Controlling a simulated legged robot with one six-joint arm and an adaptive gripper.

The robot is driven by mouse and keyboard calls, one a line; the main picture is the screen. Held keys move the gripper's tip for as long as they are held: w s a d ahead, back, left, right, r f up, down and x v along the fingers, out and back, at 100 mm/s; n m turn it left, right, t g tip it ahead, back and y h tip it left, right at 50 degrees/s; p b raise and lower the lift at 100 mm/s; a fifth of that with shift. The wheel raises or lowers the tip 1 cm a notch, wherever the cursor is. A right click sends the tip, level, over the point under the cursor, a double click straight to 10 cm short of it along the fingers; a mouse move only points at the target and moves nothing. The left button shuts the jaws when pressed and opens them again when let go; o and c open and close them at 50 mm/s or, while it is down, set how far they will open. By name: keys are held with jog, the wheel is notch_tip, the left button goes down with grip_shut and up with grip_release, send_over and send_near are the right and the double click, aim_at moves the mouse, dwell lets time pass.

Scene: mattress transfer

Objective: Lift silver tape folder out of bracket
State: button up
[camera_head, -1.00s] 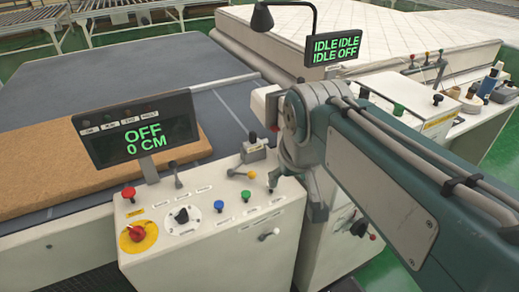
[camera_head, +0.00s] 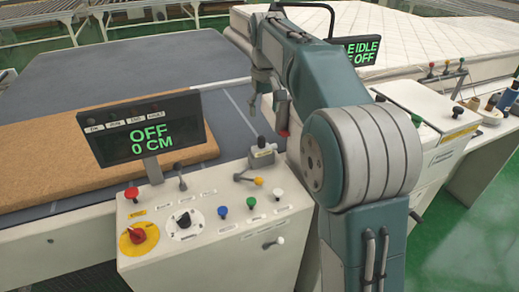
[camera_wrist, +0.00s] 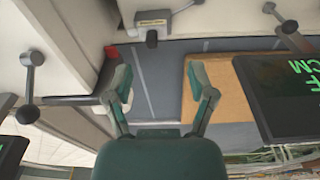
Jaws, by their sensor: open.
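My gripper (camera_head: 270,108) is open above the gap beside the control console, with the arm in front of much of the right-hand machine. In the wrist view the two green fingers of my gripper (camera_wrist: 162,98) are spread wide, with only the grey bed between them. I cannot make out the silver tape folder or its bracket for certain in either view. A small grey metal box (camera_head: 262,155) with a lever sits on the console's back edge; it also shows in the wrist view (camera_wrist: 152,20), beyond the fingertips.
The console (camera_head: 215,240) carries knobs, levers and an "OFF 0 CM" display (camera_head: 145,130). A brown pad (camera_head: 40,165) lies on the grey bed (camera_head: 130,70). A white mattress (camera_head: 400,35) is behind the arm. Thread spools (camera_head: 508,98) stand far right.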

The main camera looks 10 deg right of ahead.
jog(key=g, duration=0.1)
send_near(261, 137)
jog(key=shift+s+d+f, duration=0.15)
jog(key=shift+s+f, duration=0.05)
jog(key=shift+w+a+f, duration=0.15)
jog(key=shift+a, duration=0.1)
jog(key=shift+a+f, duration=0.2)
jog(key=shift+f, duration=0.15)
jog(key=f, duration=0.4)
jog(key=shift+d, duration=0.2)
jog(key=shift+d+f, duration=0.25)
jog(key=shift+f, duration=0.35)
jog(key=f, duration=0.5)
jog(key=shift+w+a, duration=0.15)
jog(key=shift+w, duration=0.1)
jog(key=shift+r, duration=0.1)
grip_shut()
